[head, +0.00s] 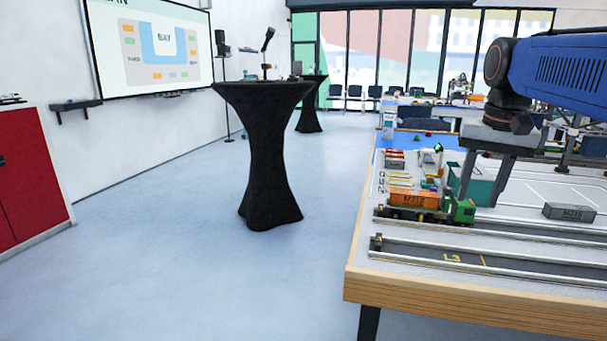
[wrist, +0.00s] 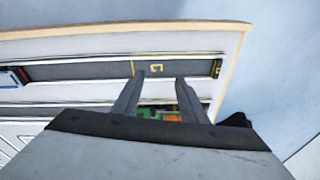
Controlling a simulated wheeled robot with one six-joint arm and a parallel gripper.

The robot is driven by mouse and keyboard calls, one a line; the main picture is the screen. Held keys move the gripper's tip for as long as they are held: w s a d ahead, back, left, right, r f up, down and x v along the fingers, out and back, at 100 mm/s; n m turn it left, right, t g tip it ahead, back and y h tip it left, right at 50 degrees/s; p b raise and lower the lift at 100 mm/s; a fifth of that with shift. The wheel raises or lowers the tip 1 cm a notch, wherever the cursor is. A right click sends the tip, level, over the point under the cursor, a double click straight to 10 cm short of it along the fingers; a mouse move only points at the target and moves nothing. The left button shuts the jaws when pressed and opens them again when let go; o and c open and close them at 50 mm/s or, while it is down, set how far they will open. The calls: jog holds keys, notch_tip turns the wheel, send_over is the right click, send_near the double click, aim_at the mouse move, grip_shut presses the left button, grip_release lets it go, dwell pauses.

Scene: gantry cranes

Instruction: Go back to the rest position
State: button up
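My gripper (head: 484,185) points down over the model layout at the right of the head view. Its two fingers are spread apart with nothing between them. The open fingers also show in the wrist view (wrist: 159,77), with the track marked L3 (wrist: 110,69) beyond their tips. The green truck or locomotive (head: 463,211) with an orange container (head: 414,198) stands on the rail just in front of and left of my gripper. Part of it shows between the fingers lower in the wrist view. The gap between fingertips and layout is hard to judge.
The wooden-edged table (head: 450,306) fills the right side. A grey container (head: 569,212) lies right of my gripper, and a teal block (head: 480,190) stands behind the fingers. A black-draped standing table (head: 264,150) is left of the layout. The floor between them is clear.

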jog(key=s+a+f+n+t, duration=0.1)
jog(key=s+a+f+n, duration=0.1)
jog(key=s+f, duration=0.7)
jog(key=s+a+f+n+t, duration=0.2)
jog(key=s+a+f, duration=0.3)
jog(key=s+f, duration=0.5)
notch_tip(320, 180, down, 4)
jog(key=shift+a+f+n, duration=0.2)
jog(key=shift+a+n, duration=0.05)
jog(key=shift+n, duration=0.25)
